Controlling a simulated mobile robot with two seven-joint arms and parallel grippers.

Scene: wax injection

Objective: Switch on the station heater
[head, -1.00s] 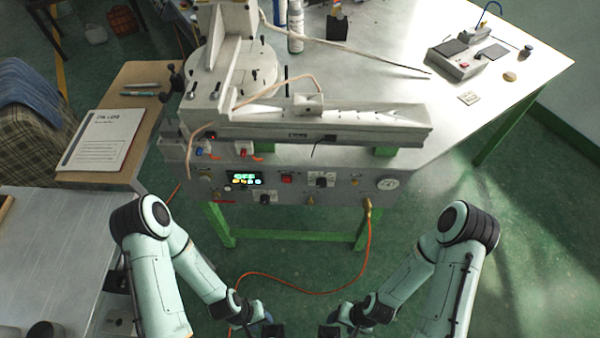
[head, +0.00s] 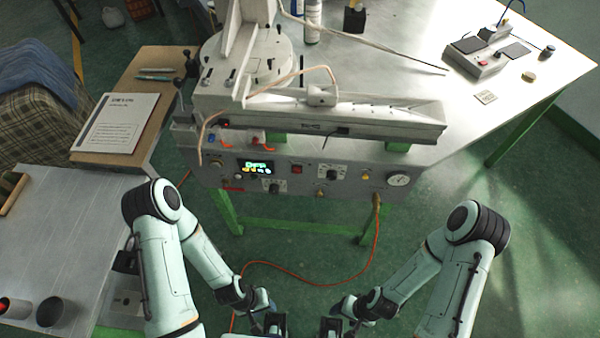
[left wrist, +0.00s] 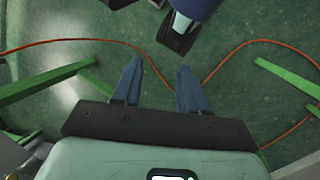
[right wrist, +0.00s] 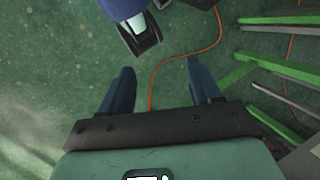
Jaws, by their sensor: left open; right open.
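The wax injection station (head: 300,182) stands on the bench, with its grey control panel facing me in the head view. The panel carries a lit green display (head: 256,167) that appears to read OFF, a red switch (head: 297,169), black knobs (head: 333,175) and a round white gauge (head: 399,180). Which control is the heater's, I cannot tell. My left gripper (head: 272,325) and right gripper (head: 335,325) are low, at the bottom edge, well short of the panel. The left wrist view shows the left fingers (left wrist: 156,75) apart and empty. The right wrist view shows the right fingers (right wrist: 160,75) likewise.
An orange hose (head: 300,284) hangs from the panel and loops over the green floor. A side table with a paper document (head: 113,123) is at left. A grey table (head: 75,240) stands front left. A small scale (head: 476,62) sits on the bench at right.

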